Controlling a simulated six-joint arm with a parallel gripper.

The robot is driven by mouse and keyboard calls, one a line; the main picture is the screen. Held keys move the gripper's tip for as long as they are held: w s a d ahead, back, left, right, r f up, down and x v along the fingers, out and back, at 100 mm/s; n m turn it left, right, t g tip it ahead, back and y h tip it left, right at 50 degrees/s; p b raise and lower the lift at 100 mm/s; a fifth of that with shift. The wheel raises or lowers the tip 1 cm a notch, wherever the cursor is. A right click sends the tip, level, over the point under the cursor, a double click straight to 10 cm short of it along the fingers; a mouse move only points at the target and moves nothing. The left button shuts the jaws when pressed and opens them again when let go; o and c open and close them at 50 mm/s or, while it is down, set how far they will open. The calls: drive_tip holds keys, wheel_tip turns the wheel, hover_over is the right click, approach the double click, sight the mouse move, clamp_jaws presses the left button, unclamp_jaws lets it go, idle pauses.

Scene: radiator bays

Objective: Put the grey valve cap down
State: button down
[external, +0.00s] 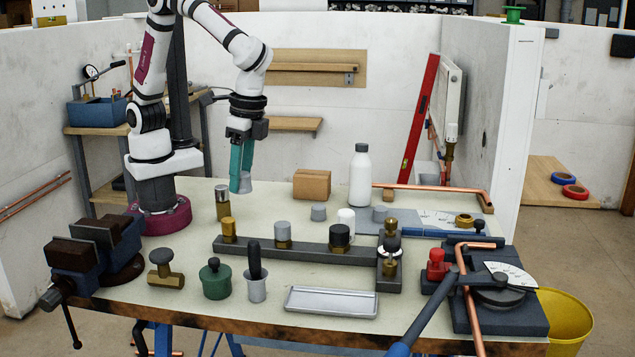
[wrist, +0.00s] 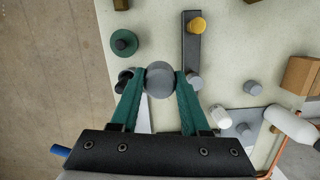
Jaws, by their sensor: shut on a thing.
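My gripper (external: 241,172) has its green fingers pointing down over the back left part of the bench (external: 420,180). It is shut on a grey valve cap (external: 244,184), a small round piece between the fingertips. In the wrist view the held cap (wrist: 160,79) sits between the two green fingertips, seen as a smooth grey disc. Whether its underside touches the bench top is unclear. A dark manifold bar (external: 310,254) in front carries valves with a yellow cap (external: 228,230), a grey cap (external: 283,230) and a black cap (external: 339,235).
A metal-topped brass cylinder (external: 222,203) stands close to the gripper. Loose grey caps (external: 318,212), (external: 380,213), a white cap (external: 346,217), a cardboard box (external: 312,186) and a white bottle (external: 360,178) stand to the right. An empty metal tray (external: 331,302) lies at the front.

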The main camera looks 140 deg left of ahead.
drive_tip(key=s+a+f+n, duration=0.4)
drive_tip(key=a+f+n, duration=0.2)
drive_tip(key=a+f, duration=0.2)
hover_over(302, 236)
drive_tip(key=shift+t, duration=0.3)
drive_tip(key=f, duration=0.6)
drive_tip(key=shift+w+f, duration=0.2)
drive_tip(key=shift+f, duration=0.1)
drive_tip(key=shift+a+f, duration=0.2)
drive_tip(key=shift+f, duration=1.9)
drive_tip(key=shift+f, duration=0.1)
drive_tip(key=shift+c, duration=1.9)
unclamp_jaws()
